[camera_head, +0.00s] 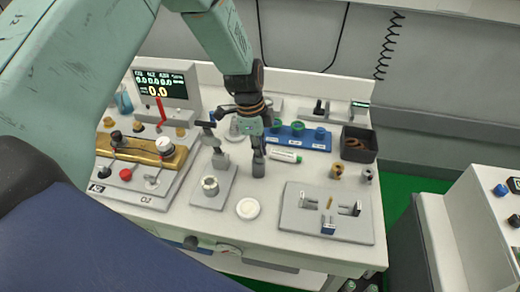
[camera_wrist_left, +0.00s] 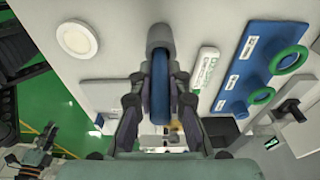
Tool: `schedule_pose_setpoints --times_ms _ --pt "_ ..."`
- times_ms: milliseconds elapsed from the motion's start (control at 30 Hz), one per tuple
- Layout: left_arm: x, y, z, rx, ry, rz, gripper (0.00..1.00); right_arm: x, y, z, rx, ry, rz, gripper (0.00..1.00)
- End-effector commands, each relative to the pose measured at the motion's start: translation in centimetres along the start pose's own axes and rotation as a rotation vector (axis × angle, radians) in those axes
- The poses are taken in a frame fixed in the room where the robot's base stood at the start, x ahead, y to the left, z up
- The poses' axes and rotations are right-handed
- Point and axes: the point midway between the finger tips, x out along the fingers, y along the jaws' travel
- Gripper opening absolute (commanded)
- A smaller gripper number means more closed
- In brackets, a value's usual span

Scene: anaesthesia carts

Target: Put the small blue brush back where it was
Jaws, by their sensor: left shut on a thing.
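My left gripper (camera_head: 255,140) is over the middle of the white cart top, pointing down. In the left wrist view its fingers (camera_wrist_left: 160,105) are closed on a slim blue piece with a grey rounded end, which I take to be the small blue brush (camera_wrist_left: 160,85). In the head view a grey end (camera_head: 258,166) shows below the fingers, close to the cart top; I cannot tell whether it touches. The rest of the brush is hidden by the fingers there. My right gripper is not in view.
A green-capped white tube (camera_head: 283,156) and a blue rack (camera_head: 298,139) with green rings are just right. A grey stand plate (camera_head: 207,194) is left, a white dish (camera_head: 248,208) in front. A grey fixture plate (camera_head: 290,222) and dark bin (camera_head: 358,145) stand further right.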

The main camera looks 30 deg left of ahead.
Motion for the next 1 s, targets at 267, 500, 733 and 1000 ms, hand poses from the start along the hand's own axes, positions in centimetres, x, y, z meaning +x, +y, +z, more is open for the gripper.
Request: schedule_pose_setpoints --times_ms 267,500,733,1000 --pt "0.0 0.0 0.0 -0.001 0.000 0.000 0.37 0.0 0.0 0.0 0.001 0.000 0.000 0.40" --pt "-0.1 0.0 0.0 -0.001 0.000 0.000 0.39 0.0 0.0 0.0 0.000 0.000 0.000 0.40" --pt "-1.5 -0.1 -0.1 -0.001 0.002 -0.002 0.39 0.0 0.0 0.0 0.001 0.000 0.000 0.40" --pt "-6.9 -0.1 -0.1 -0.001 0.003 -0.005 0.39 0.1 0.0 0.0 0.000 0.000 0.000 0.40"
